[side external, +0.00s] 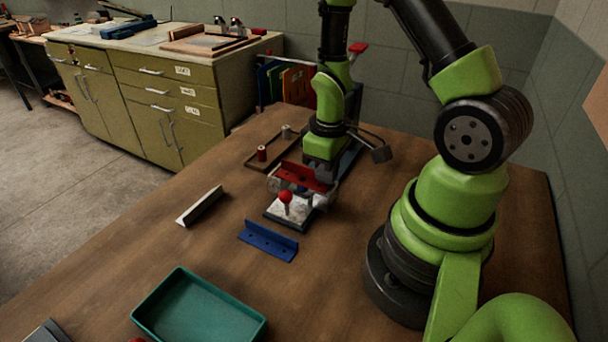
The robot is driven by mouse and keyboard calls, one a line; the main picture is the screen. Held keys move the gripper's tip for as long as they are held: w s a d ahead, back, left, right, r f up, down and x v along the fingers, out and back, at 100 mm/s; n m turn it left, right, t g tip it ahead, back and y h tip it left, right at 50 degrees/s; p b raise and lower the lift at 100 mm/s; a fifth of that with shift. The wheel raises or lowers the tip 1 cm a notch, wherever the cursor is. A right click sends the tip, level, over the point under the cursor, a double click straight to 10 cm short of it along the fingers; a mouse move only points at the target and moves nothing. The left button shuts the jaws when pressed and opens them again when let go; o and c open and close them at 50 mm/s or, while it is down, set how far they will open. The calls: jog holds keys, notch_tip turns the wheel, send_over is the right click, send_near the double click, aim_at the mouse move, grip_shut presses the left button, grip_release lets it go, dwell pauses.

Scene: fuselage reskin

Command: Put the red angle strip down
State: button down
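The red angle strip (304,176) is at my gripper (308,190), above the table and over the back of a pale block on a dark base (290,211). The strip spans the front of the gripper and hides part of the fingers. The gripper looks shut on the strip, though the contact itself is small in this view. A red ball-topped pin (285,197) stands on the pale block just in front of the strip.
A blue angle strip (268,240) and a white angle strip (200,206) lie on the table. A green tray (200,309) is at the front. A shallow dark tray (262,165) with small spools lies behind.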

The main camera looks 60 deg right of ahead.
jog(key=shift+r, duration=0.15)
notch_tip(320, 180, up, 10)
jog(key=w+a+n, duration=0.5)
jog(key=w+n, duration=0.1)
jog(key=n, duration=3)
send_near(172, 317)
jog(key=shift+f, duration=3.2)
